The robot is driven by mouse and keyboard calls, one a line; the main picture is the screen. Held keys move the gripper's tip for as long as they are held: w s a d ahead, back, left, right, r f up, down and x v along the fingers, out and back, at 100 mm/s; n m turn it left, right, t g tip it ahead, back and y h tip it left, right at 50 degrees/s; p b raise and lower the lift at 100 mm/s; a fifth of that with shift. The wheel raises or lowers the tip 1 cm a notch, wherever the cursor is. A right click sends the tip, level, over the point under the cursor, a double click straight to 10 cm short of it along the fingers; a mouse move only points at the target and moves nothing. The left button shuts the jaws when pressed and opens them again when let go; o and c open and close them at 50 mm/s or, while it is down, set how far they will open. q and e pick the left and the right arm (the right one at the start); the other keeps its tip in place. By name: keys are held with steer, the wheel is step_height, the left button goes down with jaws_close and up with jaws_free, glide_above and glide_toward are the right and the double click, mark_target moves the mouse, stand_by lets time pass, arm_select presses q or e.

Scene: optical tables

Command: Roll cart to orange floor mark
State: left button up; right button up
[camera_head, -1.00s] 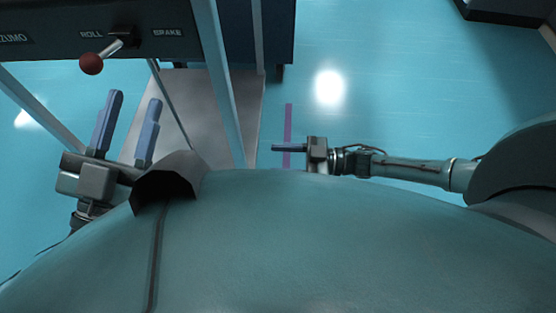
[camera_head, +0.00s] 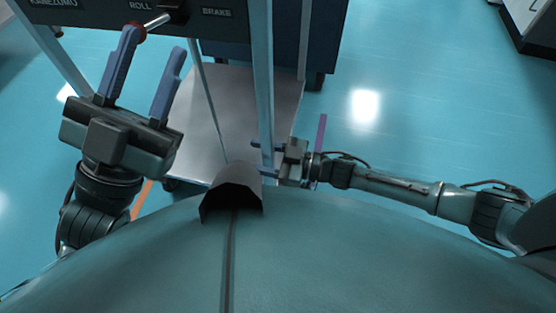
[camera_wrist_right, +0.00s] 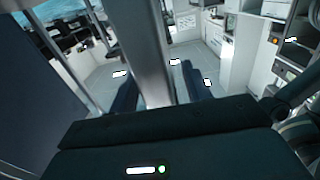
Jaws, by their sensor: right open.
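The cart has a dark top panel (camera_head: 190,15) marked ROLL and BRAKE, thin grey posts and a grey lower shelf (camera_head: 225,100). Its lever (camera_head: 158,20) points left toward ROLL; the red knob (camera_head: 138,30) is partly hidden behind a finger of my left gripper (camera_head: 154,41). That gripper is open, its fingers near the knob; contact is unclear. My right gripper (camera_head: 256,156) is beside the near right post (camera_head: 266,80). The right wrist view shows its open fingers on either side of a grey post (camera_wrist_right: 145,55). The orange floor mark (camera_head: 141,199) shows left of the shelf, partly hidden.
A purple floor strip (camera_head: 321,132) lies right of the cart. A dark blue cabinet (camera_head: 325,45) stands behind the cart, and another unit (camera_head: 527,22) is at the upper right. The blue floor on the right is largely clear.

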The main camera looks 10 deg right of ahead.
steer(key=shift+w+a, duration=0.15)
steer(key=shift+a, duration=0.3)
jaws_close()
stand_by(0.3)
stand_by(0.9)
